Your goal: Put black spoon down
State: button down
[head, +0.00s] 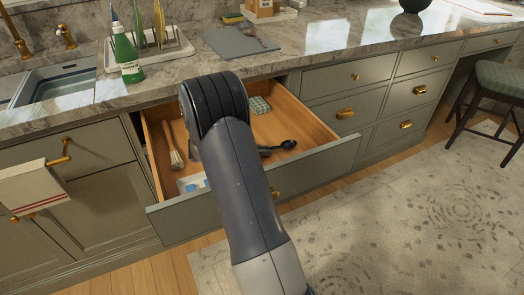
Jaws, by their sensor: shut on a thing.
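The black spoon (288,145) is in the open drawer (330,152), to the right of my arm in the head view. Its bowl points right and its handle runs left towards my arm. My gripper (265,152) is mostly hidden behind my forearm; only a small dark part shows at the handle. It is shut on the spoon, low inside the drawer. I cannot tell whether the spoon touches the drawer floor.
The drawer also holds a brush (174,150) at left, a green checked item (260,105) at the back and a blue and white item (190,184) near the front left. A green bottle (126,55) stands on the counter (190,70) above. Drawer floor right of my arm is partly clear.

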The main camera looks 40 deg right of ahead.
jog(key=shift+f+b, duration=0.2)
jog(key=shift+b, duration=0.1)
jog(key=c, duration=1.5)
grip_release()
jog(key=shift+a+r+p, duration=0.2)
jog(key=shift+r+p, duration=0.2)
jog(key=shift+p, duration=0.05)
jog(key=v, duration=1.1)
jog(key=shift+w+a, duration=0.1)
jog(key=shift+a, duration=0.2)
